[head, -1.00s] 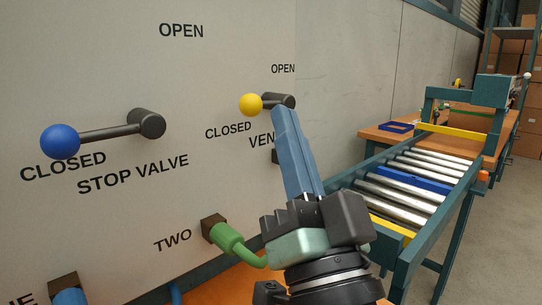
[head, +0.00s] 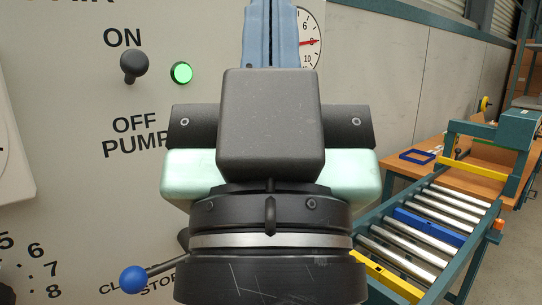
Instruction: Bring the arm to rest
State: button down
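My gripper (head: 270,32) fills the middle of the head view, pointing up, with its back towards the camera. Its two blue fingers lie side by side with no clear gap, so it looks shut. The fingertips are cut off by the top edge, and I see nothing held. The grey panel (head: 75,95) stands behind it. On the panel, the black pump switch (head: 134,66) points up by ON, and a green lamp (head: 181,73) is lit. The stop valve's lever with a blue knob (head: 133,279) points left, by partly hidden lettering.
A gauge (head: 311,42) with a red needle is partly hidden by my fingers. A roller conveyor (head: 430,225) runs along the right, with a blue bar across it. A wooden bench (head: 415,150) with a blue frame (head: 417,156) stands behind. Floor shows at far right.

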notch_tip(320, 180, up, 16)
jog(key=p, duration=1.3)
jog(key=shift+f, duration=0.2)
jog(key=shift+f, duration=0.1)
